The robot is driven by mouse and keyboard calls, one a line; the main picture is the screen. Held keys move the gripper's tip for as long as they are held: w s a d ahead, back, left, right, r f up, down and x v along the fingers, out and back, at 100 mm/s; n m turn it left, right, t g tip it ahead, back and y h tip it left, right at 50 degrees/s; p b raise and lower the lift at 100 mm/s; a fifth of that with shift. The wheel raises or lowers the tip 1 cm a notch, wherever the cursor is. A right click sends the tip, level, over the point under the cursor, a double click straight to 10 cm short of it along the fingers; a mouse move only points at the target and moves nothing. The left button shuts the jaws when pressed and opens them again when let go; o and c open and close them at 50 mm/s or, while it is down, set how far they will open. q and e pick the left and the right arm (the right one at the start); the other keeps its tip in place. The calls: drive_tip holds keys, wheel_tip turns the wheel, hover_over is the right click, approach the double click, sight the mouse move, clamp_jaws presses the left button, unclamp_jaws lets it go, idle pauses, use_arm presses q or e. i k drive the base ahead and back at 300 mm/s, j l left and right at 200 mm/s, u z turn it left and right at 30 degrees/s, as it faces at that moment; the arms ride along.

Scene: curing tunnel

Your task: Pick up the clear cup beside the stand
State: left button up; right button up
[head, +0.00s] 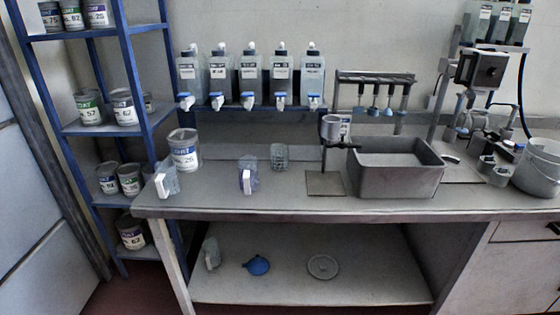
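A clear cup (279,156) stands upright on the worktop, left of a small stand (325,183) with a flat square base and an upright post. A gap of bare worktop lies between the cup and the stand. The stand holds a grey cup (331,128) up on its arm. Neither of my grippers shows in the head view, and the clear cup stands free with nothing touching it.
A clear container with blue parts (248,176) stands front left of the cup. A grey basin (396,168) is right of the stand. Blue-tapped bottles (248,75) line the shelf behind.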

sight(279, 152)
drive_tip(key=i+l, duration=0.2)
drive_tip(key=l, duration=0.2)
drive_tip(key=i+l+u, duration=0.1)
drive_tip(key=l, duration=0.25)
drive_tip(key=i+l, duration=0.3)
drive_tip(key=l, duration=0.1)
